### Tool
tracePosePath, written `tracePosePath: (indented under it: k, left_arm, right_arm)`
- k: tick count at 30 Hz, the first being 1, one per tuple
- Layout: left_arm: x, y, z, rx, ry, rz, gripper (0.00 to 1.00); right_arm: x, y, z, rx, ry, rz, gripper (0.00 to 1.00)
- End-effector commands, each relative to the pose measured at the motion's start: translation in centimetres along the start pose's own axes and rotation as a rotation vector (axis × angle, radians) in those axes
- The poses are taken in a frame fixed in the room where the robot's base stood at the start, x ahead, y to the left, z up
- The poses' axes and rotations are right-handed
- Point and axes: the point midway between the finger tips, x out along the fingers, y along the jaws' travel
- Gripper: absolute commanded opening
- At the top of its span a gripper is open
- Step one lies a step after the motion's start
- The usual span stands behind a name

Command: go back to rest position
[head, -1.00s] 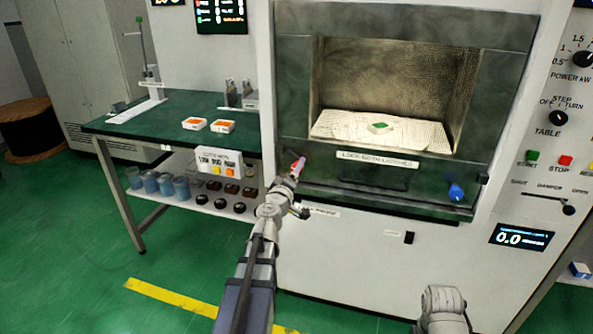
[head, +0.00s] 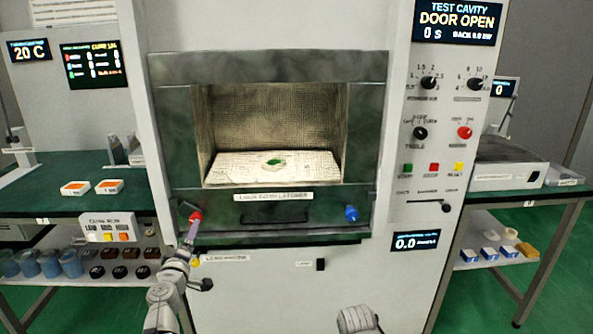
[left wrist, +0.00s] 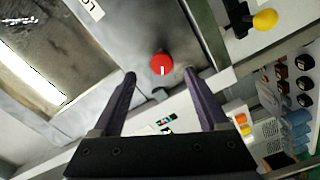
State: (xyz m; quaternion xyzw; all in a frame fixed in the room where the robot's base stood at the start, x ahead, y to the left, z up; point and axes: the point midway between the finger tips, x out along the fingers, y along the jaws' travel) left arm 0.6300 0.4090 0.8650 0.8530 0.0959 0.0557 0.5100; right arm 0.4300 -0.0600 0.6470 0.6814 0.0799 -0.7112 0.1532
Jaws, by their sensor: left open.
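My left gripper (head: 192,226) is just below the red knob (head: 195,216) at the lower left of the microwave generator's front. In the left wrist view its two dark fingers (left wrist: 160,76) are spread, with the red knob (left wrist: 161,62) between and beyond the tips. Nothing is held; whether a finger touches the knob I cannot tell. My right gripper is out of view; only a grey rounded part of my right arm shows at the bottom. The generator's cavity (head: 270,115) is open, with a small green-and-white piece (head: 274,161) on a pale plate (head: 230,170) inside.
A blue knob (head: 351,213) and a dark handle (head: 275,219) are on the generator's front. A green bench (head: 90,200) with two orange-and-white boxes stands left. Another bench (head: 510,190) with a grey device stands right. A yellow knob (left wrist: 265,19) shows in the left wrist view.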

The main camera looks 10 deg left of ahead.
Motion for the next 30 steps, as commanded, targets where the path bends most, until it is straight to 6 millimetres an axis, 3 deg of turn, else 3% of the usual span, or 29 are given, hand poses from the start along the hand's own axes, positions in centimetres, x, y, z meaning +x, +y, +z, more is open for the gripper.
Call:
tracePosePath:
  k: [2,5,10,14,15,18,21,24,30]
  left_arm:
    - [0.2,1.8,1.5,0.026,-0.054,0.017,0.77]
    - [0.2,5.2,5.6,0.098,-0.193,0.053,0.77]
    - [-2.3,11.3,16.1,0.286,-0.562,0.106,0.77]
    - [-7.0,14.3,23.8,0.468,-0.887,0.097,0.77]
    - [-9.1,15.0,25.9,0.536,-0.996,0.080,0.77]
    - [-14.7,15.5,29.3,0.725,-1.254,-0.003,0.77]
    - [-19.6,15.4,30.0,0.914,-1.450,-0.129,0.77]
    - [-23.2,15.3,28.9,1.081,-1.570,-0.272,0.77]
    - [-26.6,15.6,26.1,1.290,-1.648,-0.489,0.77]
  right_arm:
    - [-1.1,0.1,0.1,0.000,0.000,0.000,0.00]
    - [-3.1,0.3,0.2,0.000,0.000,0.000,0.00]
    - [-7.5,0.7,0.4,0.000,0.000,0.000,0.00]
    - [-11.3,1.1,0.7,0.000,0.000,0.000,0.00]
    - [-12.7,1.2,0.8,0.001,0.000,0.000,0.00]
    - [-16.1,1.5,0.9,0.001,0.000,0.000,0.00]
    - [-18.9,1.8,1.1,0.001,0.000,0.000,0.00]
    - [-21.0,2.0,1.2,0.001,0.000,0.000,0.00]
    - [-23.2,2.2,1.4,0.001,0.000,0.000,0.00]
